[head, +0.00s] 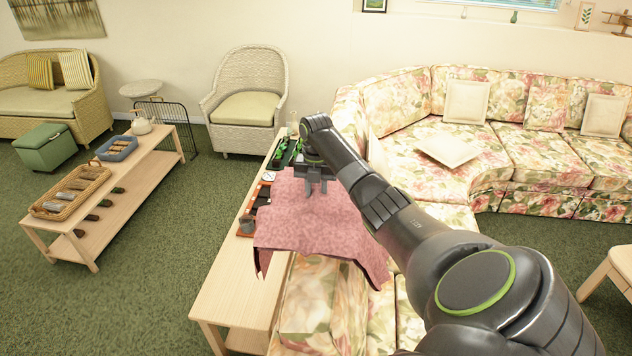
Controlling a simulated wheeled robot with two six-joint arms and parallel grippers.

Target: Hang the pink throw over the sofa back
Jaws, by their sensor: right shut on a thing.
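The pink throw (322,229) is spread out, with its lower edge and corners hanging down. It covers part of the near section of the floral sofa (308,285) and reaches over the edge of the console table behind it. My right gripper (316,188) points down at the throw's far part and is shut on it. How much of the throw's weight rests on the sofa back is hard to tell. The sofa back beneath the throw is hidden. My left gripper is not in view.
The light wood console table (238,278) runs along the sofa's left side, with green bottles (289,153) and small items on top. A wicker armchair (246,100) stands beyond it. A low table (103,192) with a basket is at left. Green carpet lies clear between the tables.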

